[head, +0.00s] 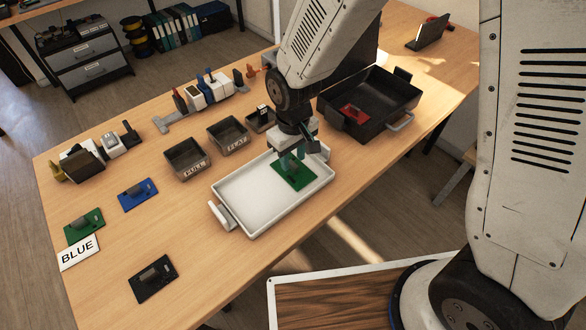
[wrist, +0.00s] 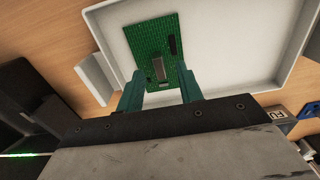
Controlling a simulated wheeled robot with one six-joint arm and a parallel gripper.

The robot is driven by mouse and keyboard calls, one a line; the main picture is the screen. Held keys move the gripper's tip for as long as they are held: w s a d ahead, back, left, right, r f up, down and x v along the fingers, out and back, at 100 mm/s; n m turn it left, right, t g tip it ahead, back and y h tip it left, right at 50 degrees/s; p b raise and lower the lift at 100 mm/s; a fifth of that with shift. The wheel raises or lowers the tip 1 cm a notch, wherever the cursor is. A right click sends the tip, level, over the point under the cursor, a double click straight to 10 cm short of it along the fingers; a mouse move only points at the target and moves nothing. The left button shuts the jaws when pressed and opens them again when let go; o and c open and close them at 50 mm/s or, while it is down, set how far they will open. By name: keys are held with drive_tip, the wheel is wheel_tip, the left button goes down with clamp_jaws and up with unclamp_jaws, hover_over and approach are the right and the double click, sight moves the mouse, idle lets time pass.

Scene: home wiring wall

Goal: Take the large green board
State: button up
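A green board (head: 294,178) with a raised grey block on it lies in the white tray (head: 240,198). It also shows in the wrist view (wrist: 150,45), partly hidden behind my fingers. My gripper (head: 291,158) is over this board, pointing down. In the wrist view its teal fingers (wrist: 160,76) are spread, with the raised block between them and gaps on both sides. Whether the fingertips touch the board is unclear. A second green board (head: 78,231) lies on the table at the left, near the BLUE label (head: 78,252). I cannot tell which green board is larger.
A blue board (head: 131,199) and a black board (head: 145,287) lie on the table. A red board (head: 350,110) sits in the black bin (head: 385,115). Small labelled bins (head: 187,160) stand behind the tray. The table between tray and black board is clear.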

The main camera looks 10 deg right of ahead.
wheel_tip(320, 180, down, 2)
drive_tip(key=shift+f, duration=0.2)
clamp_jaws()
drive_tip(key=shift+r, duration=0.1)
